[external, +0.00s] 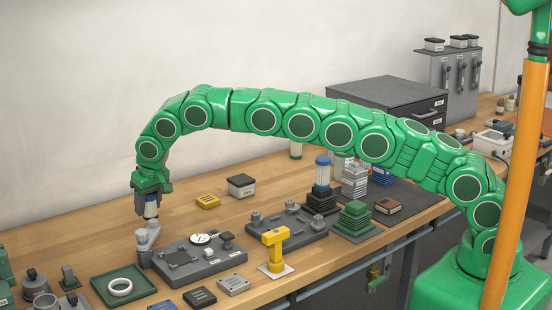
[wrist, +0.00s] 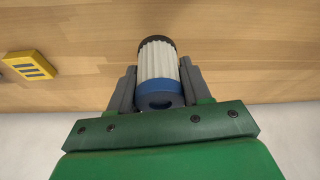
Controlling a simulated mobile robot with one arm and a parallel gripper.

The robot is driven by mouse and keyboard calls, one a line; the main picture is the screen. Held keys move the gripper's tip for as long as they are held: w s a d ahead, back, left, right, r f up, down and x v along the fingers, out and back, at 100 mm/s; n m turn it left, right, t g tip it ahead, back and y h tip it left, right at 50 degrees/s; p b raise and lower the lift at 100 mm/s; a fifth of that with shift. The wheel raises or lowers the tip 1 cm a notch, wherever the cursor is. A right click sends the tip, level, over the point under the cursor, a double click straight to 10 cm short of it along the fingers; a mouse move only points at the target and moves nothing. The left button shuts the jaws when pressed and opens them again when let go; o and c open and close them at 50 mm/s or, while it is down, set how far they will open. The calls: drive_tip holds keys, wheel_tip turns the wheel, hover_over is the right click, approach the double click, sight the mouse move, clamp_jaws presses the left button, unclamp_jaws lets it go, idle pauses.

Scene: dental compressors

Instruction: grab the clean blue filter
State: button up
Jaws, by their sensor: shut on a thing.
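My gripper (external: 147,205) points down at the left end of the bench and is shut on a filter (external: 152,209). In the wrist view, the held filter (wrist: 159,66) has pale, clean-looking pleats, a blue end cap and a dark far end. The gripper's two grey fingers (wrist: 158,90) sit on either side of its blue end. In the external view the filter is just above or against a light grey fixture (external: 147,240); I cannot tell whether they touch. Another blue-capped filter (external: 322,172) stands upright on a black stepped stand at mid-bench.
A grey plate with a dial (external: 200,255) and a green tray with a white ring (external: 121,287) are close to the gripper. A yellow block (external: 207,202) lies behind; it also shows in the wrist view (wrist: 29,65). A yellow T-shaped post (external: 276,249) stands near the front edge.

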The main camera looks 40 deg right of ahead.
drive_tip(key=s+d+r, duration=0.7)
drive_tip(key=s+r, duration=0.1)
drive_tip(key=s, duration=0.2)
drive_tip(key=shift+d+r, duration=0.25)
drive_tip(key=shift+d, duration=0.05)
idle(0.4)
